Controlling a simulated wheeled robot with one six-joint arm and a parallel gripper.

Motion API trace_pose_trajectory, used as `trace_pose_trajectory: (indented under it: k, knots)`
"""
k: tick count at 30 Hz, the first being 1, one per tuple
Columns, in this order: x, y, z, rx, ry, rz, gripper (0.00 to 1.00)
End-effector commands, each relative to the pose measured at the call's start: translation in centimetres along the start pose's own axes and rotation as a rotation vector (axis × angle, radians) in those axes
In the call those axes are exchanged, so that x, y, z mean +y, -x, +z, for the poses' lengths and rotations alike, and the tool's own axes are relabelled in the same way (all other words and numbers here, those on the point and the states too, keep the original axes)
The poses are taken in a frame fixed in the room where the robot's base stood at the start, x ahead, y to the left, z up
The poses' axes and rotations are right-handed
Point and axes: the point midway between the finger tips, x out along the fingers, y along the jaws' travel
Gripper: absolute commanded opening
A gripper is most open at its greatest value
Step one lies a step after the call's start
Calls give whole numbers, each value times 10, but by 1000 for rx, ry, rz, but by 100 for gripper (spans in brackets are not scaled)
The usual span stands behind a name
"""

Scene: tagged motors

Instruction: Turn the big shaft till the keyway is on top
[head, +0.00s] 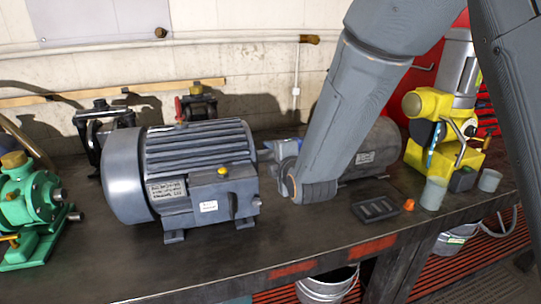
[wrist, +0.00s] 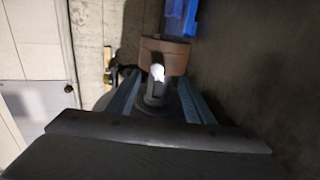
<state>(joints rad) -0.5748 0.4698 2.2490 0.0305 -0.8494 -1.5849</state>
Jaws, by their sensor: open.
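The big grey finned motor (head: 200,165) stands on the bench left of centre, with a nameplate and a yellow cap. My gripper (head: 268,152) is at its right end, mostly hidden by my arm. In the wrist view, the two blue-grey fingers of my gripper (wrist: 158,80) are spread apart. A dark, stubby part that looks like the shaft (wrist: 155,92) lies between them, with a bright spot at its tip. I cannot tell whether the fingers touch it. The keyway cannot be made out. A second grey motor (head: 375,152) stands behind my arm.
A green pump (head: 35,210) stands at the left, a yellow machine (head: 440,125) at the right. A dark tray (head: 375,208), an orange piece (head: 409,204) and grey cups (head: 433,193) lie near the front right. The bench front left of centre is clear. A brown block (wrist: 165,55) shows beyond the fingers.

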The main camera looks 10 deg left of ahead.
Motion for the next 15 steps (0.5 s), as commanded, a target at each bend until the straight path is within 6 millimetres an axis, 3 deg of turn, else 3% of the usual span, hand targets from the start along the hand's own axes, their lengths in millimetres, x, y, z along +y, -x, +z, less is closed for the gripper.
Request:
trace_pose_trajectory:
  k: [6, 14, 15]
  knots:
    - [-1, -13, 1, -1, -1, -2, 48]
    - [0, -14, 1, -1, -1, -1, 48]
    - [0, -14, 0, -1, -1, -1, 43]
